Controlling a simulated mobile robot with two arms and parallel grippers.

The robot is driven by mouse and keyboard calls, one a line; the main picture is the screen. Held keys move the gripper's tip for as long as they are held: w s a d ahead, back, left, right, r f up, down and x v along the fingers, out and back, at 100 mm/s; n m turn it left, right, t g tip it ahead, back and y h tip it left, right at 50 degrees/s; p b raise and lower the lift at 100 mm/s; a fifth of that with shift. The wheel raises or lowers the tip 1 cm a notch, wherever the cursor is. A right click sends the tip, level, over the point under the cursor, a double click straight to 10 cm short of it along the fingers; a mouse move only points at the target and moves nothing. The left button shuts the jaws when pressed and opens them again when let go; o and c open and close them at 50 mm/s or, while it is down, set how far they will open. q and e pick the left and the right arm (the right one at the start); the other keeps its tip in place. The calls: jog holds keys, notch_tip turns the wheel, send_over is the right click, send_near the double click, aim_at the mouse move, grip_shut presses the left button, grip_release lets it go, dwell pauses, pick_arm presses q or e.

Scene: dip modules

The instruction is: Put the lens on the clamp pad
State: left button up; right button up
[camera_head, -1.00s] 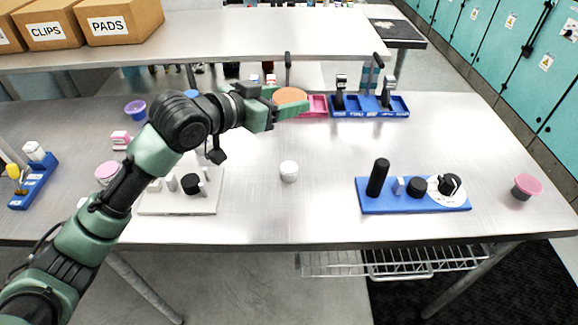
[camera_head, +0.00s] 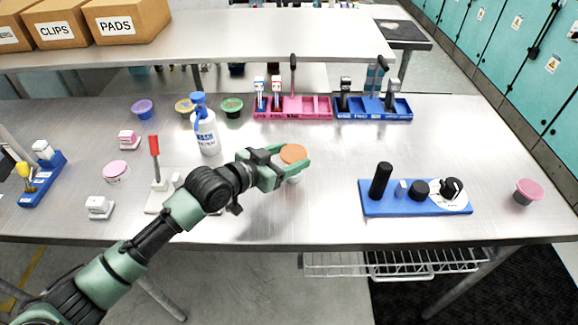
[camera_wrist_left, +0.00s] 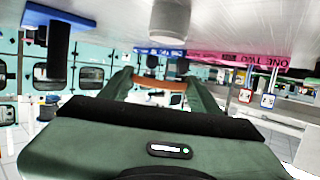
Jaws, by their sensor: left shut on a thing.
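My left gripper (camera_head: 290,158) is shut on a round orange disc, which looks like the lens (camera_head: 293,153), held flat between the fingers. In the left wrist view, which is upside down, the lens (camera_wrist_left: 160,84) shows as a thin orange edge between both fingertips (camera_wrist_left: 160,88). My right gripper is not in view.
A blue base (camera_head: 415,207) with a tall black post stands to the right. A white base (camera_head: 155,208) lies behind my left arm. A white bottle (camera_head: 206,135), a pink tray (camera_head: 310,107) and a blue tray (camera_head: 375,114) stand farther back.

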pick_arm(q)
jog(key=shift+f, duration=2.15)
jog(key=shift+f, duration=0.2)
jog(key=o, duration=1.3)
